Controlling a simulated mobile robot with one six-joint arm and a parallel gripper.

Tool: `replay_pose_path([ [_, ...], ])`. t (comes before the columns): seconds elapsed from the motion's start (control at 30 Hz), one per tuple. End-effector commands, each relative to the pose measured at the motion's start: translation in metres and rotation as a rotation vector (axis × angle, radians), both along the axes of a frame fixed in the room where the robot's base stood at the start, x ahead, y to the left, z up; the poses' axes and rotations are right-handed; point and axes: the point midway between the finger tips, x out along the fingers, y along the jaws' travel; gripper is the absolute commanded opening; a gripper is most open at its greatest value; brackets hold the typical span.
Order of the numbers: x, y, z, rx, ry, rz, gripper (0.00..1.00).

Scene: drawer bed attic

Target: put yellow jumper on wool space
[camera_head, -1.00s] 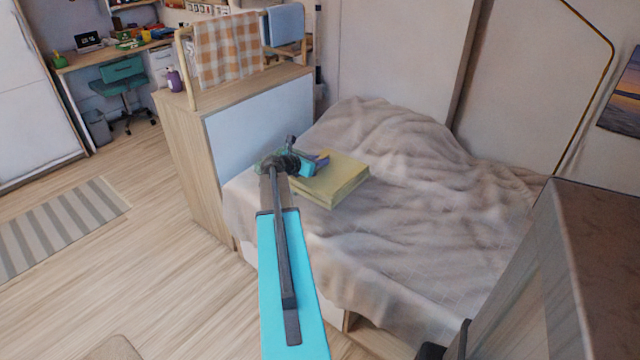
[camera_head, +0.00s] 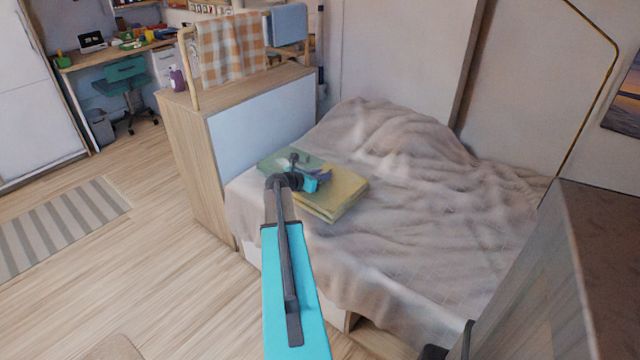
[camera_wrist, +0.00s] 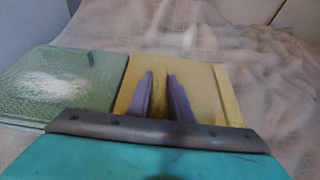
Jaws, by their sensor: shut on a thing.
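The yellow jumper (camera_head: 345,188) is a flat, square folded stack lying on the bed's blanket. It fills the middle of the wrist view (camera_wrist: 205,93). My gripper (camera_head: 322,177) is over its left part, and its two purple fingers (camera_wrist: 160,92) are shut on the yellow jumper, with a strip of yellow showing between them. I cannot tell whether the jumper is lifted off the blanket. A green folded garment (camera_wrist: 55,85) with a pale patch lies just left of the jumper; my arm partly covers it in the head view (camera_head: 270,162). No marked wool space can be made out.
The crumpled beige blanket (camera_head: 430,220) covers the bed, with free room right of the jumper. A wooden cabinet (camera_head: 185,165) with a towel rail stands at the bed's left. A dark-topped box-like piece (camera_head: 570,270) rises at the right. Open floor lies left.

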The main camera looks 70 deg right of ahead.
Motion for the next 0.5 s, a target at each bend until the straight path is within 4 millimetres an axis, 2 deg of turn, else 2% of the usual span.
replay_pose_path([
  [0.2, 0.001, 0.000, -0.024, 0.000, 0.003, 0.001, 0.00],
  [0.5, 0.001, 0.000, -0.028, -0.001, 0.003, 0.002, 0.00],
])
